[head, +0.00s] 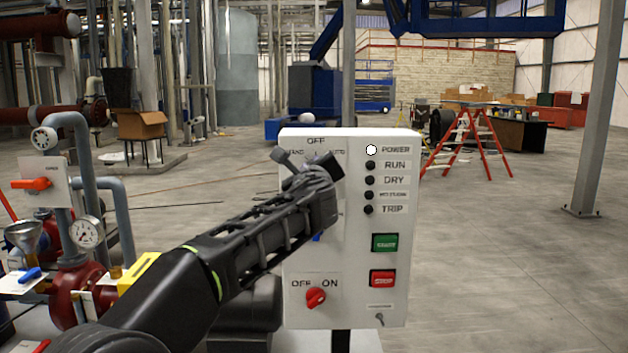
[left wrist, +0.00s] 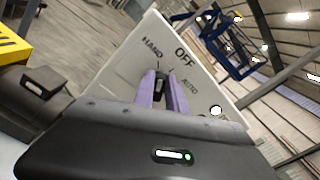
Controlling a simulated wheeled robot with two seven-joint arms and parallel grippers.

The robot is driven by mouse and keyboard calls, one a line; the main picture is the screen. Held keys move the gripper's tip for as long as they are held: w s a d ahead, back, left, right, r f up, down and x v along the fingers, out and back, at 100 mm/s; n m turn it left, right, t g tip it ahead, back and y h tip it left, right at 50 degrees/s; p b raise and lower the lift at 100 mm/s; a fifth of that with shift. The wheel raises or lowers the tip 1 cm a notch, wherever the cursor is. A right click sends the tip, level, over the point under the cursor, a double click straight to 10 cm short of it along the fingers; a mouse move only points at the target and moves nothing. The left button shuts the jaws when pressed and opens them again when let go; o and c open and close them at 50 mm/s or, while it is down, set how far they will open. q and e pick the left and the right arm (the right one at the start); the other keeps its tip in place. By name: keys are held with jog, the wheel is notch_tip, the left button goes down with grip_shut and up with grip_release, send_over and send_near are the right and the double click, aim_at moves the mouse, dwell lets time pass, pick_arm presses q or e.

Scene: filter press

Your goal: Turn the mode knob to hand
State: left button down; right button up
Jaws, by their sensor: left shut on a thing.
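The white control panel (head: 365,240) stands in front of me on a post. Its mode knob is at the top left under the labels HAND, OFF and AUTO; my left gripper (head: 312,163) hides it in the head view. In the left wrist view the dark knob (left wrist: 160,84) sits between the two purple fingers of my left gripper (left wrist: 163,92), which are shut on it. The HAND label (left wrist: 153,48) lies beyond the knob, with OFF and AUTO to its right. I cannot tell for sure which label the knob points to. My right gripper is not in view.
The panel also bears a red OFF/ON switch (head: 316,297), a green START button (head: 384,243), a red STOP button (head: 382,278) and a column of lamps, with the POWER lamp (head: 371,150) lit white. Pipes with a gauge (head: 86,233) stand at the left.

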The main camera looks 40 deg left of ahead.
pick_arm(q)
jog(key=shift+a+f+n+b, duration=0.1)
jog(key=shift+f+n+b, duration=0.1)
jog(key=shift+n+b, duration=0.9)
jog(key=c, duration=1.4)
grip_release()
jog(key=shift+s+r, duration=0.1)
jog(key=shift+o, duration=0.2)
jog(key=b+v, duration=0.2)
jog(key=v, duration=0.5)
jog(key=shift+s+d, duration=0.25)
jog(key=shift+s, duration=0.05)
